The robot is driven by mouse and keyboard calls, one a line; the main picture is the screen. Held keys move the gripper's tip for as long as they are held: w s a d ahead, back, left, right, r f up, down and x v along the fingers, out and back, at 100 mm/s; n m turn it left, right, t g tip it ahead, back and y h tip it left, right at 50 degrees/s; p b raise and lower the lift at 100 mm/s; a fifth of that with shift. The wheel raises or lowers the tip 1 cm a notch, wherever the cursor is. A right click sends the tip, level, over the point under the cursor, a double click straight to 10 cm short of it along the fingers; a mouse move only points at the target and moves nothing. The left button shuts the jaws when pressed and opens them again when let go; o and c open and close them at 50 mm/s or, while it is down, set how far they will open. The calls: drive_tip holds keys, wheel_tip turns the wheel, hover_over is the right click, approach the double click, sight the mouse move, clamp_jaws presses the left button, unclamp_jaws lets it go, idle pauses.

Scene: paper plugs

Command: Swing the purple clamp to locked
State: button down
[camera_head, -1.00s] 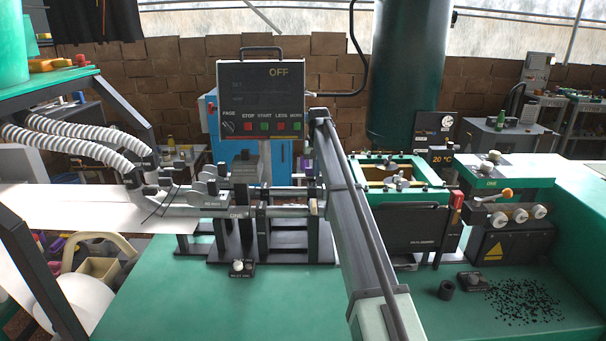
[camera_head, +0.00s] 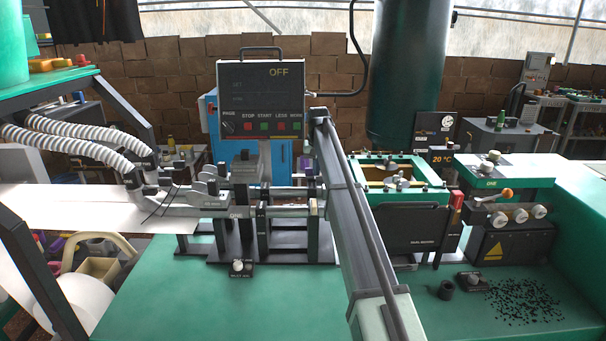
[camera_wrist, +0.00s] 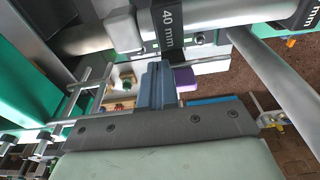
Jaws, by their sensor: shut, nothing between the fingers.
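The purple clamp shows in the wrist view as a small purple block (camera_wrist: 184,79), partly hidden by dark parts in front of it. My gripper (camera_wrist: 156,68) shows as two blue-grey fingers pressed together, with nothing between them. The fingertips appear just left of the purple block; I cannot tell whether they touch it. The clamp's swing angle cannot be told from this view.
A dark strap marked 40 mm (camera_wrist: 168,16) and grey tubes (camera_wrist: 105,36) crowd the fingers in the wrist view. In the head view, a control panel (camera_head: 262,99) reads OFF. The green bench front (camera_head: 190,300) is mostly clear.

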drive_tip(key=shift+w, duration=0.95)
idle(0.9)
drive_tip(key=shift+d, duration=0.3)
drive_tip(key=shift+d, duration=0.35)
drive_tip(key=shift+r, duration=0.1)
wheel_tip(320, 180, up, 7)
drive_tip(key=s, duration=0.1)
idle(1.1)
